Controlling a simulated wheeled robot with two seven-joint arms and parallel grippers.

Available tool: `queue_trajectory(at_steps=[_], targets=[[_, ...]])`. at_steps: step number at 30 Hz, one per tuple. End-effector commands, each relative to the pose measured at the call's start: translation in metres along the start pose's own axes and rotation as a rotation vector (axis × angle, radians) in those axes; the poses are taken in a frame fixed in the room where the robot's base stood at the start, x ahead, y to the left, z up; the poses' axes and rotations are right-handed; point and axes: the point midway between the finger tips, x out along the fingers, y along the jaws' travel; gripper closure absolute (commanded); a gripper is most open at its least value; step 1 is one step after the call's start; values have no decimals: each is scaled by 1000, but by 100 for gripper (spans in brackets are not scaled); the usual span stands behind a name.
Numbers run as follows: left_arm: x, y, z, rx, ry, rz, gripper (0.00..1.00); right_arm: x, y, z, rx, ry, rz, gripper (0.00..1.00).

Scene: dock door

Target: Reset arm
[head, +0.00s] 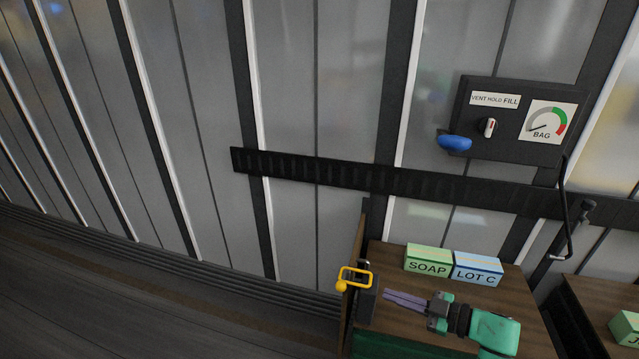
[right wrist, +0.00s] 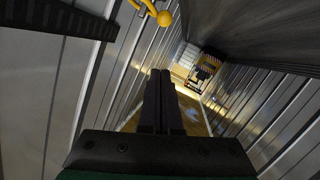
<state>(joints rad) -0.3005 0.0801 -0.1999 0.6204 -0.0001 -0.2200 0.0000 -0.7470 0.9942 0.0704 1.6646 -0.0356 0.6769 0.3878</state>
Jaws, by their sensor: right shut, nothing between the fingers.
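My right gripper (head: 388,298) is green and black with grey fingers. In the head view it reaches in from the lower right, over the wooden surface beside the soap box. Its fingers are together and hold nothing. They point left toward a yellow handle (head: 354,277) on a dark latch, apart from it in the picture. In the right wrist view the closed fingers (right wrist: 163,80) point away from the camera, and a yellow handle (right wrist: 150,12) shows at the top. My left gripper is not in view.
A green SOAP box (head: 428,260) and a blue LOT C box (head: 477,268) stand at the back of the wooden surface (head: 399,316). A control panel (head: 510,120) with a knob, blue lever and BAG gauge is above. A black slotted rail (head: 320,168) crosses the wall. Floor at left is clear.

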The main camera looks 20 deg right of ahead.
Motion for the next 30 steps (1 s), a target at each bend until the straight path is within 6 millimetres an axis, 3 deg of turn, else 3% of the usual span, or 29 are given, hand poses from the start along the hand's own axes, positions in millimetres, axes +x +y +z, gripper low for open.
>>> queue_trajectory(at_steps=[3, 5, 8, 11, 12, 14, 15, 17, 19, 21, 24, 27, 30], targets=[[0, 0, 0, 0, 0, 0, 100, -2, 1, 6, 4, -12, 12, 100], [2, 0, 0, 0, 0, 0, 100, -7, 5, 24, 13, -50, 49, 100], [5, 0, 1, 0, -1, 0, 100, -27, 10, 85, 55, -185, 165, 100], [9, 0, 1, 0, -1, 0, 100, -58, -6, 171, 135, -391, 292, 100], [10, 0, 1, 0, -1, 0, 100, -70, -22, 205, 174, -478, 328, 100], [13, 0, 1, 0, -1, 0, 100, -86, -52, 250, 236, -605, 364, 100], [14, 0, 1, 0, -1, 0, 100, -95, -78, 277, 280, -688, 374, 100], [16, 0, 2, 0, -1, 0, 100, -105, -122, 312, 346, -808, 372, 100], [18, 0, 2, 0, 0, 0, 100, -113, -181, 344, 424, -942, 342, 100], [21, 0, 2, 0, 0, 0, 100, -116, -244, 364, 495, -1065, 287, 100], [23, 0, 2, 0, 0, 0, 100, -115, -325, 374, 572, -1206, 183, 100], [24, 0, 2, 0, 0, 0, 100, -114, -376, 372, 613, -1292, 98, 100], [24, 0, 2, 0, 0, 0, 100, -114, -397, 370, 627, -1326, 60, 100]])
